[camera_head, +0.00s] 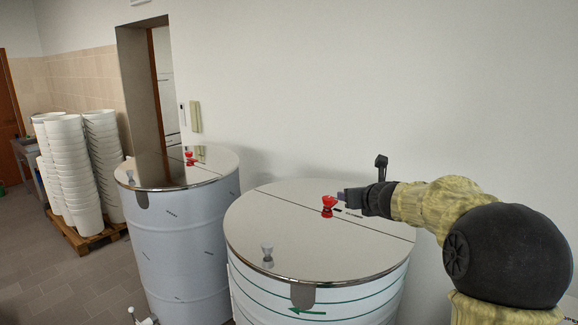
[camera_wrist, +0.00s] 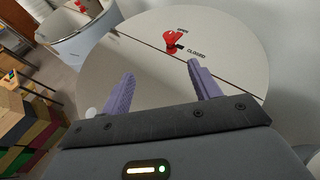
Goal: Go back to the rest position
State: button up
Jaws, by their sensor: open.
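My gripper (camera_head: 343,196) reaches in from the right in the head view, over the lid of the nearer tank (camera_head: 290,213). In the wrist view my gripper (camera_wrist: 158,78) shows two purple fingers spread apart with nothing between them. A red valve handle (camera_head: 328,206) stands on that lid, just left of the fingertips in the head view. In the wrist view the red handle (camera_wrist: 172,42) lies beyond the fingertips, apart from them. Its pointer is at the printed word CLOSED, with another label above it.
A second steel tank (camera_head: 185,225) with its own red handle (camera_head: 190,159) stands to the left. A grey knob (camera_head: 267,252) sits on the nearer lid. Stacked white buckets (camera_head: 70,170) stand on a wooden pallet (camera_head: 84,240) further left. A white wall is behind the tanks.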

jog(key=s+a+f+n+g, duration=0.2)
jog(key=s+f+n+g, duration=0.1)
jog(key=s+f+n, duration=0.4)
jog(key=s+a+f+n+g, duration=0.25)
jog(key=s+f+n, duration=0.25)
jog(key=s+n, duration=0.3)
jog(key=s+d+f+n+g+h, duration=0.1)
jog(key=s+f+n+g, duration=0.1)
jog(key=s+f+n, duration=0.35)
jog(key=s+f+n+g+h, duration=0.1)
jog(key=s+f+n+g, duration=0.1)
jog(key=s+n, duration=0.6)
jog(key=s+d+f+n+g, duration=0.1)
jog(key=s+f+n, duration=0.2)
jog(key=s+n, duration=0.4)
notch_tip(320, 180, down, 15)
jog(key=m+b, duration=0.1)
jog(key=b, duration=1.3)
jog(key=shift+s+r, duration=0.2)
jog(key=shift+s, duration=0.1)
jog(key=shift+a+m, duration=0.1)
jog(key=shift+m, duration=0.15)
